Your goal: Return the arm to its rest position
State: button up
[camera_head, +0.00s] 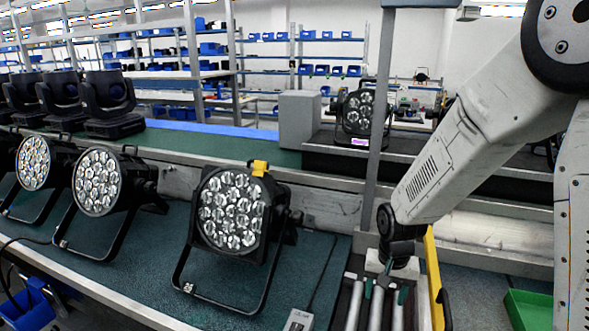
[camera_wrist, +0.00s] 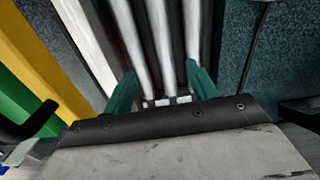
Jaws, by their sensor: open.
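My gripper (camera_head: 384,293) hangs at the lower right of the head view, pointing down, below my white arm. In the wrist view its two green fingers (camera_wrist: 161,88) stand apart with nothing held between them. Metal rollers (camera_wrist: 158,40) run beneath and beyond the fingers. Whether the fingertips touch the rollers cannot be told.
A par can (camera_head: 232,212) with a yellow clip stands on the green bench (camera_head: 130,262) left of my gripper. Two more par cans (camera_head: 97,182) (camera_head: 34,160) stand further left. A yellow bar (camera_head: 434,280) is close on the right, with a green bin (camera_head: 528,310) beyond.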

jog(key=s+d+r+n, duration=0.1)
jog(key=s+r, duration=0.4)
jog(key=r, duration=0.3)
jog(key=s+d+r+n, duration=0.1)
jog(key=s+r, duration=0.4)
jog(key=r, duration=0.3)
jog(key=s+r+n, duration=0.1)
jog(key=s+r, duration=0.2)
jog(key=s, duration=0.4)
jog(key=s+r+n+t, duration=0.1)
jog(key=s+r, duration=0.2)
jog(key=s, duration=0.4)
jog(key=shift+d+r, duration=0.35)
jog(key=shift+r, duration=0.05)
